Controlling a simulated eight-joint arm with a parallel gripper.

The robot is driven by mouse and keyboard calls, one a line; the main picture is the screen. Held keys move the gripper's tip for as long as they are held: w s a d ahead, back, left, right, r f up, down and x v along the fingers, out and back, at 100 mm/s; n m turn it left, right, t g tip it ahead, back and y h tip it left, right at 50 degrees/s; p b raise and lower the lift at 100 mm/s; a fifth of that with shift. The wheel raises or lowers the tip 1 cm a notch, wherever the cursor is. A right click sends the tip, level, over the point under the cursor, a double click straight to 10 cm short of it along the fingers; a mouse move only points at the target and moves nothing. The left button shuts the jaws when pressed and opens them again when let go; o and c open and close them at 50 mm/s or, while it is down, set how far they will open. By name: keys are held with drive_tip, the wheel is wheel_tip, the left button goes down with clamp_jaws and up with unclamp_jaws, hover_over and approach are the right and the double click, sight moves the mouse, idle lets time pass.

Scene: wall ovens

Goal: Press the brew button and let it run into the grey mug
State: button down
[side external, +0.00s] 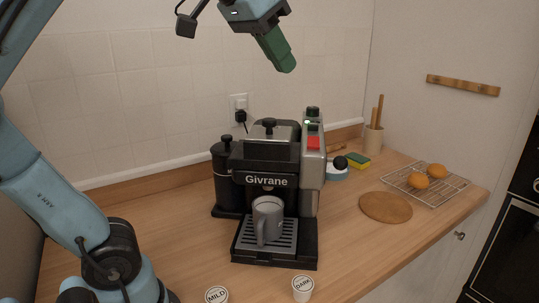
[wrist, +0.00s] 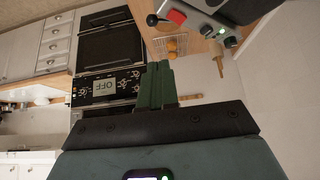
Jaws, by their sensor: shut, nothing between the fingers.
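The black and silver Givrane coffee machine (side external: 265,165) stands on the wooden counter. The grey mug (side external: 267,218) stands upright on its drip tray (side external: 285,238), under the spout. A red button (side external: 313,143) is on the machine's grey side column, with a small green light above it. The red button also shows at the top of the wrist view (wrist: 177,17). My gripper (side external: 286,66), with green fingers, is shut and empty. It hangs in the air above the machine and clear of it. Its fingers also show in the wrist view (wrist: 156,75).
Two white capsules, marked MILD (side external: 217,295) and DARK (side external: 303,288), are at the counter's front. A round wooden board (side external: 385,207) and a wire rack (side external: 450,186) with oranges lie to the right. A black canister (side external: 227,180) stands left of the machine.

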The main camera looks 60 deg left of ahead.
drive_tip(key=w+a+r+n+t+y, duration=0.1)
drive_tip(key=w+a+n, duration=0.55)
drive_tip(key=w, duration=0.45)
drive_tip(key=n+y, duration=0.1)
drive_tip(key=n, duration=0.4)
hover_over(310, 124)
drive_tip(key=f, duration=0.2)
drive_tip(key=shift+s+d+f+t, duration=0.15)
drive_tip(key=shift+f+t, duration=0.25)
drive_tip(key=shift+f, duration=1.3)
drive_tip(key=shift+f, duration=4.4)
drive_tip(key=shift+f, duration=0.2)
drive_tip(key=shift+f, duration=0.2)
